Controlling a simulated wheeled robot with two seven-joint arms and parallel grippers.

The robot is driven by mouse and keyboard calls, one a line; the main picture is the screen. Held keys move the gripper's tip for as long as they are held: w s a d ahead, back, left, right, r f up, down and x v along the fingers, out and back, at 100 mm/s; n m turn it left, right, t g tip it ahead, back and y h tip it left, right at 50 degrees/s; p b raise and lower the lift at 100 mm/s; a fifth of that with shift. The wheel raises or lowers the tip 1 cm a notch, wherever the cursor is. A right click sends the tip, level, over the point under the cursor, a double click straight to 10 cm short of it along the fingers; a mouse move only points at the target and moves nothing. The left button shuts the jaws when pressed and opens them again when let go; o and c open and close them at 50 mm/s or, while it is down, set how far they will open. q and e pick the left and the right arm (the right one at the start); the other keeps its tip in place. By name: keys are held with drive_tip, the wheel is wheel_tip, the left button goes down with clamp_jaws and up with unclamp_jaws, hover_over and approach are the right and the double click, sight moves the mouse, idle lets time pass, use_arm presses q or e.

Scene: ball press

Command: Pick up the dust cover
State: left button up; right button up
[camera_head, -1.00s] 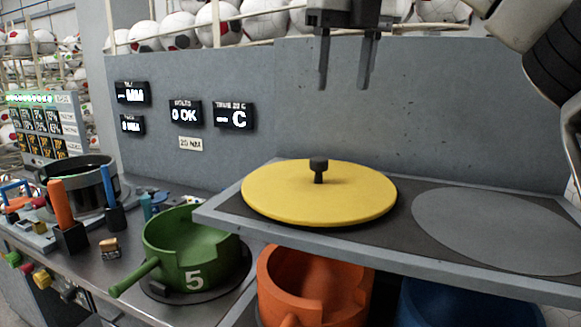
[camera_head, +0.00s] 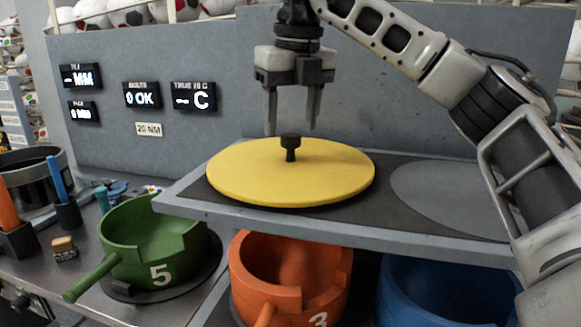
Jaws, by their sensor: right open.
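The dust cover, a flat yellow disc (camera_head: 250,178) with a black knob (camera_head: 290,146) at its middle, lies on the raised grey shelf (camera_head: 395,230). My right gripper (camera_head: 292,128) points straight down just above the knob. Its two fingers are apart, with the knob's top just below and between the fingertips. It does not appear to hold anything. My left gripper is not in view.
A grey disc (camera_head: 455,195) marks the shelf to the right of the cover. Below the shelf stand an orange pot (camera_head: 250,290) and a blue pot (camera_head: 440,295). A green pot (camera_head: 120,240) stands at left. A grey wall panel (camera_head: 420,110) rises behind.

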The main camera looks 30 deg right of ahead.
sight(291, 134)
drive_tip(key=shift+w+f, duration=0.15)
drive_tip(key=shift+f, duration=1.8)
clamp_jaws()
drive_tip(key=shift+r, duration=0.1)
